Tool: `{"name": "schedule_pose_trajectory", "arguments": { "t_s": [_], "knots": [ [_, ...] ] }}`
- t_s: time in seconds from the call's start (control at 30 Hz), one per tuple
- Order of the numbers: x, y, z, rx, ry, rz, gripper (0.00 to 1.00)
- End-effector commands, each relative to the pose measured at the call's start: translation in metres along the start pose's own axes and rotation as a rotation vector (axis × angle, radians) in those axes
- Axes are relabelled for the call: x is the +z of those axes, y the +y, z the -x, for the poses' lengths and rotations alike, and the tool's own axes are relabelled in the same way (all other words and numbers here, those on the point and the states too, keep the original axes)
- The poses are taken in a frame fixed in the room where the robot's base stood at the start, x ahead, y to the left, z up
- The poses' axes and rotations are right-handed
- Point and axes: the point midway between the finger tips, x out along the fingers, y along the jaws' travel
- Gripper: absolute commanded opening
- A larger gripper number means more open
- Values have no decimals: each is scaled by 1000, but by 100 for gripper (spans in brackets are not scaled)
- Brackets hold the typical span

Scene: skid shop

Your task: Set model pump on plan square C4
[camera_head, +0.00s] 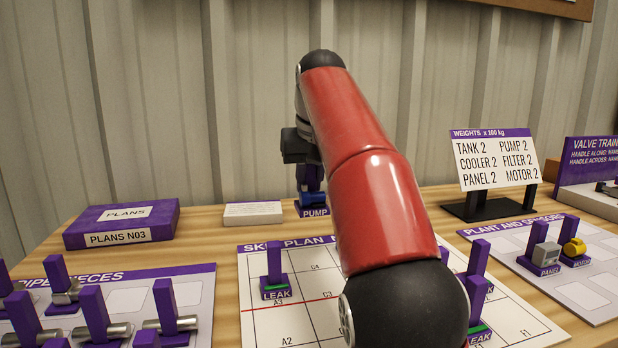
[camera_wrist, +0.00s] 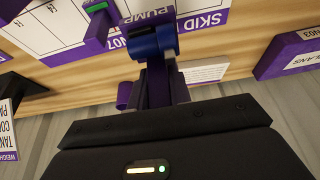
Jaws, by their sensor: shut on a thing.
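The model pump (camera_head: 313,199) is a small blue body on a purple base labelled PUMP with a purple upright handle. My gripper (camera_head: 307,168) is shut on its handle, behind the far edge of the skid plan. The pump looks upright; I cannot tell whether its base touches the table. My arm covers the board's middle.
A purple LEAK marker (camera_head: 275,277) stands left of C4, and more markers stand on the right side. A plans box (camera_head: 122,224), a white block (camera_head: 253,213) and a weights sign (camera_head: 492,160) stand behind. Pipe pieces (camera_head: 100,315) fill the left; a panel and motor (camera_head: 573,253) sit right.

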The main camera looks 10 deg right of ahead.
Motion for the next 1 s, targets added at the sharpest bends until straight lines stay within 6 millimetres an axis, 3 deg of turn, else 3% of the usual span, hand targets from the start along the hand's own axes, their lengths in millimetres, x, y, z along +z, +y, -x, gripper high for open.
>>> {"name": "schedule_pose_trajectory", "arguments": {
  "t_s": [0.27, 1.0],
  "knots": [
    [1, 0, -3, 0, 0, 0, 0],
    [15, 0, -37, -1, 0, 0, 0]
  ]
}}
